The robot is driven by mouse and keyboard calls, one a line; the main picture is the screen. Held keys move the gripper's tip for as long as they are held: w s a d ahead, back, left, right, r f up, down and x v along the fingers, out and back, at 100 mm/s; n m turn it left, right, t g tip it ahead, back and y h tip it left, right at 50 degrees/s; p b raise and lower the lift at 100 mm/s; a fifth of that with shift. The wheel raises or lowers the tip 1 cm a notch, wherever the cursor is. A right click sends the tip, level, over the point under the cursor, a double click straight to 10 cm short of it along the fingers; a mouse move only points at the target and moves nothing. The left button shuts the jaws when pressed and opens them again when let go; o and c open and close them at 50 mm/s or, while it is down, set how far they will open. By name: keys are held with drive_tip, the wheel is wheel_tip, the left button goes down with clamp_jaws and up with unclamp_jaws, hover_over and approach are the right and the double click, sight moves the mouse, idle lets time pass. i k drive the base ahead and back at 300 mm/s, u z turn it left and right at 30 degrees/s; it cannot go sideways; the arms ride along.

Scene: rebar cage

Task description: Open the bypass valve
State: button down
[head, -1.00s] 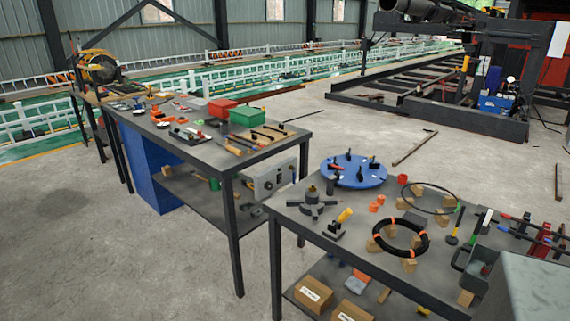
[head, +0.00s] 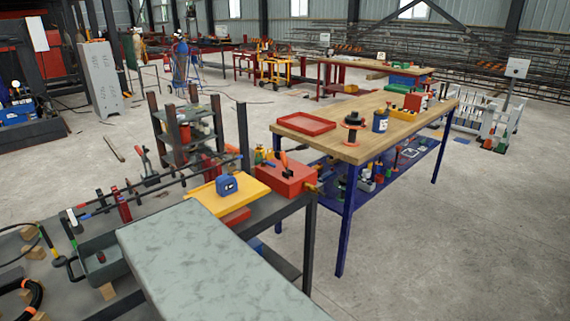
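I cannot pick out the bypass valve for certain in the head view. A red box (head: 287,180) with an upright orange-red and black piece on top and a brass-coloured fitting at its right end sits on the dark bench; I cannot tell whether it belongs to a valve. My gripper is not in view.
The dark bench holds a yellow board (head: 228,196) with a blue device (head: 227,185), a green-grey tray (head: 98,262) and a large grey-green slab (head: 205,262). A wooden-topped table (head: 370,125) with blue legs stands behind. The floor (head: 440,260) at right is clear.

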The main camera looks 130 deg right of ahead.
sight(273, 165)
drive_tip(key=u, duration=0.25)
drive_tip(key=k, duration=0.2)
drive_tip(key=z, duration=2.75)
drive_tip(key=k, duration=0.2)
drive_tip(key=z, duration=1.4)
drive_tip(key=i, duration=0.35)
drive_tip(key=z, duration=0.05)
